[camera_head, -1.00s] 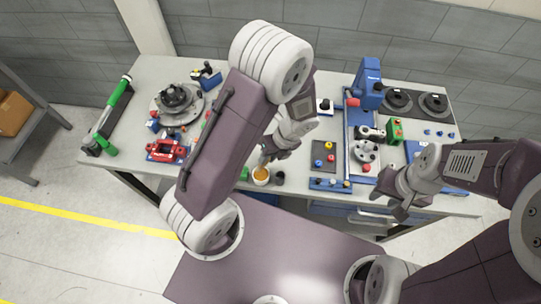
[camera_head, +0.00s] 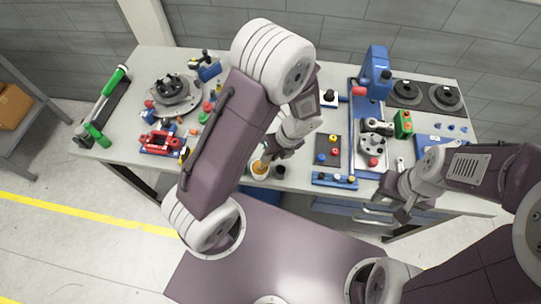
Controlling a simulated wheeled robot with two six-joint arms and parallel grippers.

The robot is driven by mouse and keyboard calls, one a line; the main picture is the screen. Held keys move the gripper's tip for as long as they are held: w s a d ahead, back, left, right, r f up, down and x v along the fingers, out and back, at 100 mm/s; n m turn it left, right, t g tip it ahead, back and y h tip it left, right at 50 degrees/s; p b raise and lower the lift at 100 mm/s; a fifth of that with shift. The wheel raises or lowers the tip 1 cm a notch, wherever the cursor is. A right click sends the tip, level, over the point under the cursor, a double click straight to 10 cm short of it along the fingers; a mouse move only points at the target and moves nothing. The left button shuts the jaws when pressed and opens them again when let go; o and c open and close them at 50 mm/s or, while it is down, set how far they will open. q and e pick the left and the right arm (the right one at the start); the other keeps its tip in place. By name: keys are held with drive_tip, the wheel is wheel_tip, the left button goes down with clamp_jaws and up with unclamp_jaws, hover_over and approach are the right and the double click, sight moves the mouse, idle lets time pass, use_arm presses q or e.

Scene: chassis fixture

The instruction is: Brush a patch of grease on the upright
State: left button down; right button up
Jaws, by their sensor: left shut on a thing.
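A white cup (camera_head: 260,176) with orange-brown contents stands at the table's front edge. My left gripper (camera_head: 268,154) is just above and behind it, shut on a small, slim orange-brown thing, probably the brush. My own arm and the small size hide its shape, and I cannot tell whether its tip is in the cup. A blue upright (camera_head: 375,75) stands at the back of the fixture plate, right of centre. I can make out no grease patch on it. My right gripper (camera_head: 396,214) is in front of the table's right part, its fingers apart and empty.
A dark cup (camera_head: 279,172) stands right of the white cup. A dark block with coloured knobs (camera_head: 328,150), a green block (camera_head: 403,124) and a round chuck (camera_head: 372,147) crowd the right half. A red clamp (camera_head: 158,141) and a round fixture (camera_head: 172,97) are at left.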

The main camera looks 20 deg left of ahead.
use_arm(q)
drive_tip(key=shift+s+a, duration=0.1)
drive_tip(key=shift+f+b, duration=0.3)
drive_tip(key=shift+f, duration=0.25)
idle(0.4)
idle(1.4)
wheel_tip(320, 180, up, 7)
drive_tip(key=p, duration=0.8)
drive_tip(key=shift+r, duration=0.1)
idle(0.6)
